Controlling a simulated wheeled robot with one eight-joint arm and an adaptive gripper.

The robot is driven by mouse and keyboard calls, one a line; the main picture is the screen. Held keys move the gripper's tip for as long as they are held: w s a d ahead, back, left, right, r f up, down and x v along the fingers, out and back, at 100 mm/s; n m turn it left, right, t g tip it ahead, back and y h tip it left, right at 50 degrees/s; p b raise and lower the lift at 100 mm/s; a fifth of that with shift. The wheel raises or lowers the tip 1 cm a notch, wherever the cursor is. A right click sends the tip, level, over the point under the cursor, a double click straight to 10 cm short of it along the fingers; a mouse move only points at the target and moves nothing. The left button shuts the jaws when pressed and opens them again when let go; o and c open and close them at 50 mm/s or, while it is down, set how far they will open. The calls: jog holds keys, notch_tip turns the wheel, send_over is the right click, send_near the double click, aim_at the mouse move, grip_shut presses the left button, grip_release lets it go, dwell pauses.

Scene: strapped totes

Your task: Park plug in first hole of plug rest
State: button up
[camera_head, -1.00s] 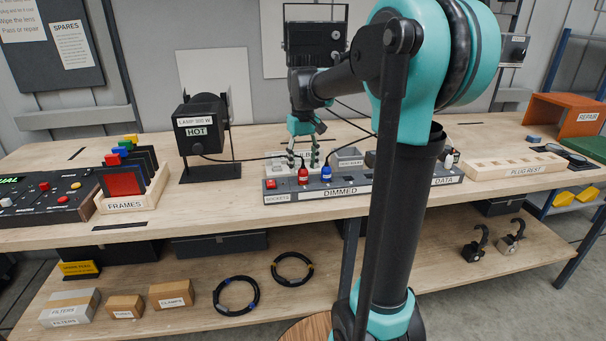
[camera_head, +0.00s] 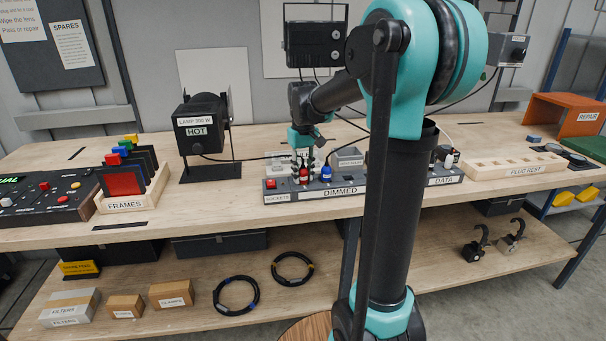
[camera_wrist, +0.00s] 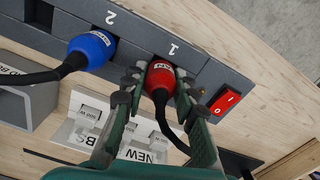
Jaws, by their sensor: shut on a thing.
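The red plug (camera_wrist: 160,78) sits in the opening marked 1 of the grey socket strip (camera_wrist: 208,70), with its black cable trailing away. My gripper (camera_wrist: 160,84) is shut on the red plug, a finger on each side. In the head view my gripper (camera_head: 304,168) reaches down to the strip's left part. The blue plug (camera_wrist: 91,49) sits at the opening marked 2, and also shows in the head view (camera_head: 326,174). The pale wooden plug rest (camera_head: 480,175) lies at the right of the bench, with a row of holes; no plug shows in it.
A red switch (camera_wrist: 224,101) is beside the red plug. The lamp marked HOT (camera_head: 203,125) stands left of the strip. White and grey boxes stand behind the strip. Cables cross the bench. More connectors (camera_head: 446,157) stand at the strip's DATA end, near the plug rest.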

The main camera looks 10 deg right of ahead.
aim_at(303, 168)
jog(key=shift+c, duration=1.1)
jog(key=o, duration=0.5)
grip_shut()
jog(key=shift+r, duration=2.5)
